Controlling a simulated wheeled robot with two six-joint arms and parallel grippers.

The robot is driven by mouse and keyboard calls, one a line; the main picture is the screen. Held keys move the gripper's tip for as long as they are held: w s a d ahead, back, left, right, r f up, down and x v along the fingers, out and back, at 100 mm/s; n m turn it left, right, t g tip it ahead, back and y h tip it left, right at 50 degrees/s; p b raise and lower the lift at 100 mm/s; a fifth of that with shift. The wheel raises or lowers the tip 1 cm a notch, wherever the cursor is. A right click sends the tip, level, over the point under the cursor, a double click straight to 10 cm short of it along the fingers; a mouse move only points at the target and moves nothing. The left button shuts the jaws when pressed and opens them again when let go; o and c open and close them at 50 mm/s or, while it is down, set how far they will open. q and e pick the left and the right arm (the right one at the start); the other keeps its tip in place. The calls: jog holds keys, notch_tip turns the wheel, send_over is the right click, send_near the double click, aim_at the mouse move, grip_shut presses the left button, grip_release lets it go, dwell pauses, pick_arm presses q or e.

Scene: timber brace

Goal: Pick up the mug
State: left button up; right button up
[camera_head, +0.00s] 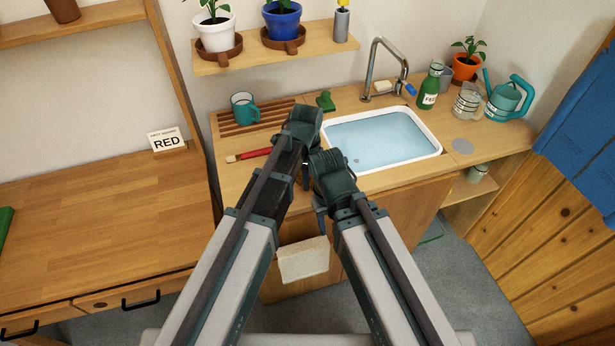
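The teal mug (243,107) stands upright on a slatted wooden rack at the back left of the sink counter, its handle facing right. My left gripper (306,178) points down over the counter's front part, to the right of the mug and nearer to me, apart from it. Its fingers are small, dark and partly covered by my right wrist, so I cannot tell if they are open. My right gripper (321,222) hangs lower, in front of the cabinet, mostly hidden by its own wrist.
The slatted rack (228,125) carries the mug. A red-handled brush (255,153) lies before it, and a small green object (326,101) stands to the right. The water-filled sink (434,151) and faucet (370,75) are to the right. A shelf (325,51) with pots overhangs the back.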

pick_arm(q)
grip_shut()
dwell(1.4)
